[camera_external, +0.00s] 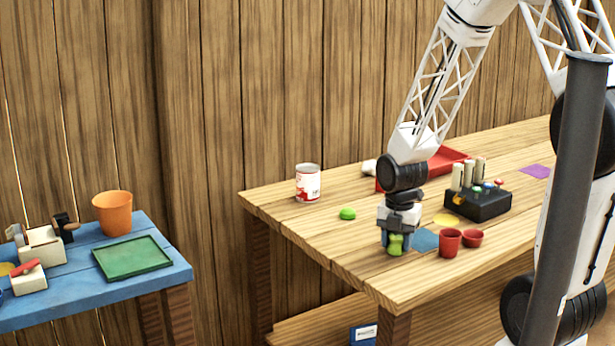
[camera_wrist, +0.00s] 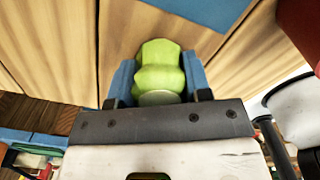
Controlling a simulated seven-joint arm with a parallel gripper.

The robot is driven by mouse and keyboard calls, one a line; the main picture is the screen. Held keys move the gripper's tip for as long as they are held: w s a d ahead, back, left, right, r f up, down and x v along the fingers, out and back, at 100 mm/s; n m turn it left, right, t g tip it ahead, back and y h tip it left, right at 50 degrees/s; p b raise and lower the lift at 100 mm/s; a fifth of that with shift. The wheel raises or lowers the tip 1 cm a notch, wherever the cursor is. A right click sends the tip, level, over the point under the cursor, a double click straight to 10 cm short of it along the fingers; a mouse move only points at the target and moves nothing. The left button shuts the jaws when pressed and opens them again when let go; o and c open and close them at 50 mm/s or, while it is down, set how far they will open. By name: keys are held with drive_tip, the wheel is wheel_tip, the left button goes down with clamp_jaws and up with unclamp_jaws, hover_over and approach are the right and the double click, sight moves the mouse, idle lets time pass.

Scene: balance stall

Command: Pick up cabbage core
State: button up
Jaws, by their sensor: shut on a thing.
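A light green, lumpy piece, the cabbage core (camera_external: 395,244), is at my gripper (camera_external: 395,240) over the front part of the wooden table. In the wrist view the cabbage core (camera_wrist: 160,72) sits between the two blue fingers of my gripper (camera_wrist: 158,82), which are shut on it. Its lower end is partly hidden by the gripper body. Whether it touches the table is hard to tell.
Red cups (camera_external: 449,243) stand just right of my gripper, by a blue patch (camera_external: 425,240). A black block with pegs (camera_external: 481,204), a red tray (camera_external: 446,158), a can (camera_external: 308,183) and a green lump (camera_external: 348,214) are farther back. A blue table (camera_external: 90,290) stands left.

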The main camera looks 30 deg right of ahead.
drive_tip(key=shift+r, duration=0.7)
drive_tip(key=shift+s+r, duration=0.2)
drive_tip(key=shift+r, duration=0.35)
drive_tip(key=shift+s+r, duration=0.15)
drive_tip(key=shift+r, duration=0.4)
drive_tip(key=s, duration=0.5)
drive_tip(key=s+a+r, duration=0.1)
drive_tip(key=s, duration=0.9)
drive_tip(key=shift+s+a+r, duration=0.1)
drive_tip(key=shift+a+r, duration=0.1)
drive_tip(key=shift+a, duration=0.1)
